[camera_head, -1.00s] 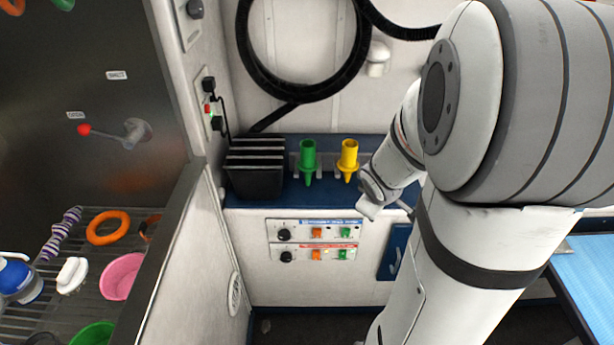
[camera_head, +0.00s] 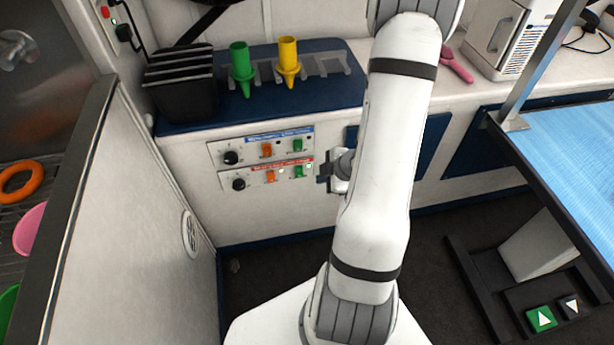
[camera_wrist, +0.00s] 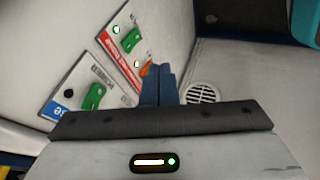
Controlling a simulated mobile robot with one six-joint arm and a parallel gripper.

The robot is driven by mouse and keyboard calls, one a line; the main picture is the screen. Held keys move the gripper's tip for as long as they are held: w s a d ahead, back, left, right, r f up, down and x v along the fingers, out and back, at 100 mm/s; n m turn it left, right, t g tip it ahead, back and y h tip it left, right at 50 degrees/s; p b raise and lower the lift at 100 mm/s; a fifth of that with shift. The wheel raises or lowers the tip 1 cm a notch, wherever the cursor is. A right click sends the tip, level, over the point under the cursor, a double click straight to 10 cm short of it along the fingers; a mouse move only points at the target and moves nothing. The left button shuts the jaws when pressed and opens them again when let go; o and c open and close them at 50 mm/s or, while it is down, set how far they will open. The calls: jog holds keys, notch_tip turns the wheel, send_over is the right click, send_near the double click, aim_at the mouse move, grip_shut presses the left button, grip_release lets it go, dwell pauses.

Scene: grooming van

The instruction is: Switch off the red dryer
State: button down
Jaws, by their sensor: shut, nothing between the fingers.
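The red-labelled dryer panel (camera_head: 262,178) is the lower of two on the white cabinet front. It has a black knob (camera_head: 239,184), an orange switch (camera_head: 271,176) and a green switch (camera_head: 299,171). The wrist view shows its red label (camera_wrist: 121,63), green switch (camera_wrist: 131,41) and orange switch (camera_wrist: 146,70), with two green lights lit. My gripper (camera_head: 323,180) is just right of this panel. In the wrist view its dark fingers (camera_wrist: 158,68) are shut and empty, appearing beside the orange switch; contact cannot be told.
The blue-labelled panel (camera_head: 256,149) sits directly above, with similar switches. A black slotted bin (camera_head: 182,92), green nozzle (camera_head: 242,65) and yellow nozzle (camera_head: 288,60) stand on the blue counter mat. A white side wall (camera_head: 145,215) with a round vent is at left.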

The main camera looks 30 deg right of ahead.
aim_at(299, 172)
jog(key=w+a+f+b, duration=0.1)
jog(key=w+f+b, duration=0.2)
jog(key=w+f, duration=0.5)
jog(key=shift+w+f+b, duration=0.35)
jog(key=shift+w+f, duration=0.05)
jog(key=shift+w, duration=0.1)
jog(key=shift+f, duration=0.1)
